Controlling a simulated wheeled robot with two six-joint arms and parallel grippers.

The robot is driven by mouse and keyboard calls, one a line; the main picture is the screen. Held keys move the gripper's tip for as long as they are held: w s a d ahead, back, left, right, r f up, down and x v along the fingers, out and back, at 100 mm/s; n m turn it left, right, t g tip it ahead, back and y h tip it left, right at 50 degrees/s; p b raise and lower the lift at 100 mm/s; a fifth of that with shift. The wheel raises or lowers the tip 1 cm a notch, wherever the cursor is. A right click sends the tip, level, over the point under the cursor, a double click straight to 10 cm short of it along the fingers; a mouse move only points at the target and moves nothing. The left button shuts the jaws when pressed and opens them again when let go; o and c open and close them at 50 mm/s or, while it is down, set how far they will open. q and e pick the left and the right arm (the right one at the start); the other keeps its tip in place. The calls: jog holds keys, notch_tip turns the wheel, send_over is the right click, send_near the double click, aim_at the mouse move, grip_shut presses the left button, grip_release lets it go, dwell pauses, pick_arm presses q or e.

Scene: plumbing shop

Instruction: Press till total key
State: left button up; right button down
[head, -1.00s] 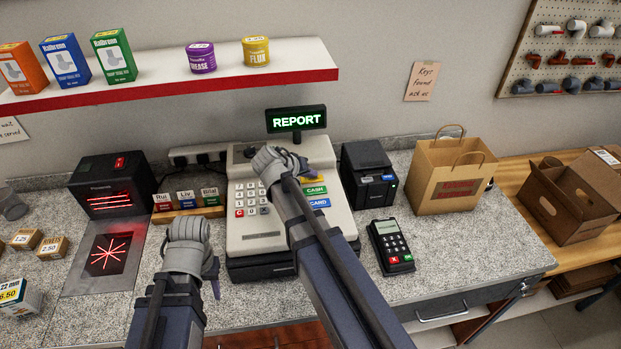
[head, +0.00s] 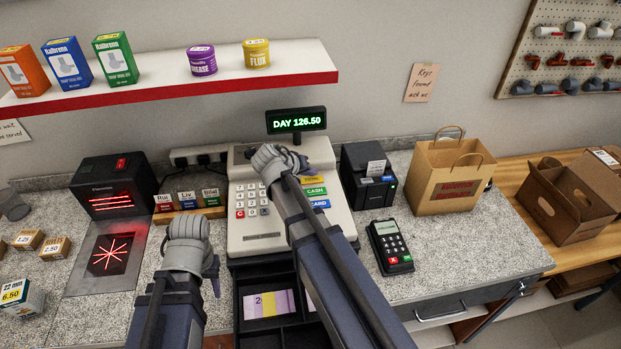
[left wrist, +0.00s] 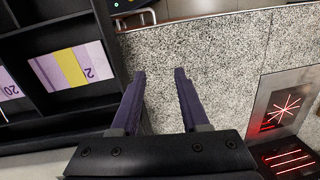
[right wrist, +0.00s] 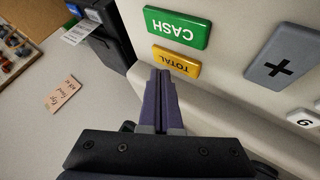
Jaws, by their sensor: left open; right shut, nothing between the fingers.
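The till (head: 260,225) stands on the counter, and its pole display (head: 296,120) reads "DAY 126.50". The yellow TOTAL key (right wrist: 177,62) shows in the right wrist view, below the green CASH key (right wrist: 178,28). My right gripper (right wrist: 163,75) is shut and empty, its tips at the lower edge of the TOTAL key; I cannot tell if they touch it. In the head view my right arm hides part of the keypad. My left gripper (left wrist: 160,75) is open and empty above the counter, left of the till. The cash drawer (head: 246,286) is open with banknotes (head: 270,304) inside.
A receipt printer (head: 368,175) with a paper slip and a card terminal (head: 390,246) stand right of the till. A scanner (head: 112,187) stands to the left. The open drawer juts out at the counter front. A shelf (head: 180,75) runs above.

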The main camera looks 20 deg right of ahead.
aim_at(310, 182)
notch_tip(310, 182, up, 6)
jog(key=p, duration=0.5)
jog(key=shift+f, duration=0.1)
dwell(0.7)
